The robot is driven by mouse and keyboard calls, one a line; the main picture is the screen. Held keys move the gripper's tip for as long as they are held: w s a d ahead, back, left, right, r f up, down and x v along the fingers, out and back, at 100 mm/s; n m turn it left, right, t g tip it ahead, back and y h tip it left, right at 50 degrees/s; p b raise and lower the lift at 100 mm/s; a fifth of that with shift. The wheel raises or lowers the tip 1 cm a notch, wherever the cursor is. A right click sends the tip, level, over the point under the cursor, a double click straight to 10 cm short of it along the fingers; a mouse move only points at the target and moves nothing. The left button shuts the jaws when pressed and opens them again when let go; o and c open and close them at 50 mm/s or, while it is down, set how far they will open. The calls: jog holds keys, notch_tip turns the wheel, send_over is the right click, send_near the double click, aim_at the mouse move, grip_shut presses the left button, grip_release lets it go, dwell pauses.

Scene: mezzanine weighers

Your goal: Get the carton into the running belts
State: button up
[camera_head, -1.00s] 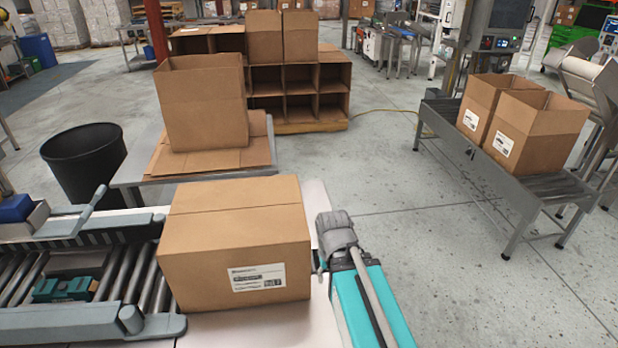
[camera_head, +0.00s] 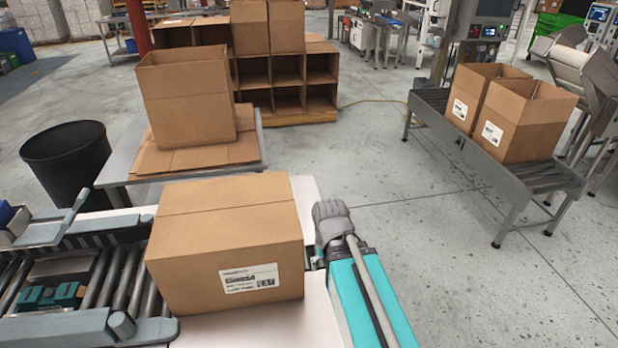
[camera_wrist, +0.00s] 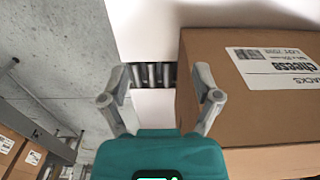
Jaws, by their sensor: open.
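The closed brown carton (camera_head: 225,245) sits on a white table (camera_head: 314,198), with a white label on its front face. Its left end is at the mouth of the roller conveyor (camera_head: 128,275), between the guide rails. It also shows at the right in the wrist view (camera_wrist: 260,115). My gripper (camera_wrist: 160,88) is open and empty in the wrist view, its right finger close beside the carton; I cannot tell whether they touch. Rollers show beyond the fingertips. In the head view my arm reaches the carton's right side, where the fingers are not clearly seen.
An open carton (camera_head: 185,100) stands on flattened cardboard on a side table behind, near a black bin (camera_head: 65,165). Two open cartons (camera_head: 525,115) stand on a roller stand (camera_head: 475,170) at right. The floor between is clear.

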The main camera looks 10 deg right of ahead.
jog(key=shift+o, duration=0.3)
jog(key=w+r+n+p, duration=0.4)
jog(key=w, duration=0.2)
jog(key=shift+w+a+r, duration=0.2)
jog(key=shift+w+r, duration=0.1)
jog(key=shift+r, duration=0.05)
jog(key=w+r+n+p, duration=0.3)
jog(key=w+n, duration=0.4)
jog(key=w, duration=0.1)
jog(key=w+r+n+p, duration=0.4)
jog(key=w+n, duration=0.2)
jog(key=w, duration=0.3)
jog(key=shift+w+n, duration=0.2)
jog(key=shift+n, duration=0.2)
jog(key=shift+d+f, duration=0.1)
jog(key=shift+f, duration=0.05)
